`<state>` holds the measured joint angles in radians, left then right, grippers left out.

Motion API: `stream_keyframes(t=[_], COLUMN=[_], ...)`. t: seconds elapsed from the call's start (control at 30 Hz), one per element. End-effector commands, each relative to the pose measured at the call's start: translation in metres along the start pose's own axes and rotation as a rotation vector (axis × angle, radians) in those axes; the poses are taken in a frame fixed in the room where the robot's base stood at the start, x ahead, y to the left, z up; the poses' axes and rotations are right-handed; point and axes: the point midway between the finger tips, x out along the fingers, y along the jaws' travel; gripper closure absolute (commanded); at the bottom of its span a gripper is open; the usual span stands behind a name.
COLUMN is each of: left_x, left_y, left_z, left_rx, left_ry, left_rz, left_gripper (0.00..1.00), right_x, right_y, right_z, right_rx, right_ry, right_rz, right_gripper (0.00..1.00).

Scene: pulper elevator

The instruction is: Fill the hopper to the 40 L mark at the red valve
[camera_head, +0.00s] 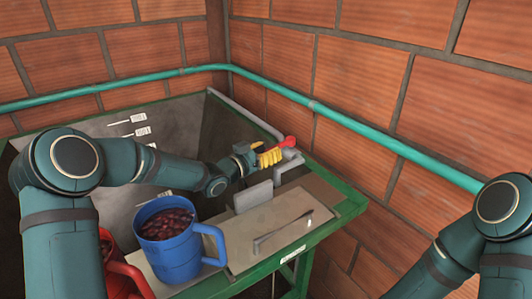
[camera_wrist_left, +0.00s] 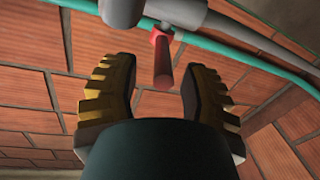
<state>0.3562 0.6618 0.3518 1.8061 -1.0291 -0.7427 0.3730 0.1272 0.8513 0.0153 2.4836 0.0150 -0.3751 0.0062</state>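The red valve handle (camera_head: 288,142) sits on a grey pipe at the hopper's back right corner. In the left wrist view the red handle (camera_wrist_left: 162,62) hangs between my left gripper's fingers, with gaps on both sides. My left gripper (camera_head: 269,157) is open around or just short of it, and the yellow fingers (camera_wrist_left: 160,85) are apart. The hopper (camera_head: 185,118) has grey walls with white labelled marks (camera_head: 142,131); their figures are too small to read and any water level is unclear. My arm hides part of the inside. My right gripper is out of view.
A blue jug (camera_head: 180,255) full of dark red cherries stands on the metal deck (camera_head: 245,240). A red jug (camera_head: 130,272) is partly hidden behind my left arm. A loose-looking metal lever (camera_head: 283,231) lies on the deck. A teal pipe (camera_head: 370,130) runs along the brick walls.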

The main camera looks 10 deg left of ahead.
Motion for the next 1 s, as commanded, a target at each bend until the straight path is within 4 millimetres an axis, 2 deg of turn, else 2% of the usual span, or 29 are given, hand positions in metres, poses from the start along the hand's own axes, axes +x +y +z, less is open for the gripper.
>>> stream_keyframes(t=[0.37, 0.47, 0.8, 1.0], left_x=[-0.001, -0.001, 0.000, 0.000], left_y=[0.000, 0.002, 0.014, 0.019], left_z=[-0.002, -0.013, -0.073, -0.093], left_rx=[-0.001, 0.002, 0.003, 0.001], left_ry=[-0.004, -0.001, -0.001, -0.002], left_rz=[-0.001, -0.001, -0.001, 0.000], left_gripper=[0.52, 0.52, 0.52, 0.52], right_x=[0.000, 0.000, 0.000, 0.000], right_y=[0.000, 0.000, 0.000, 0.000], right_z=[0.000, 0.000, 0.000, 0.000], right_rx=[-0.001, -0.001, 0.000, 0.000], right_ry=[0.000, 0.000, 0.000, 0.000], right_rz=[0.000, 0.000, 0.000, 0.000], right_gripper=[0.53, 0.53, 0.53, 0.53])
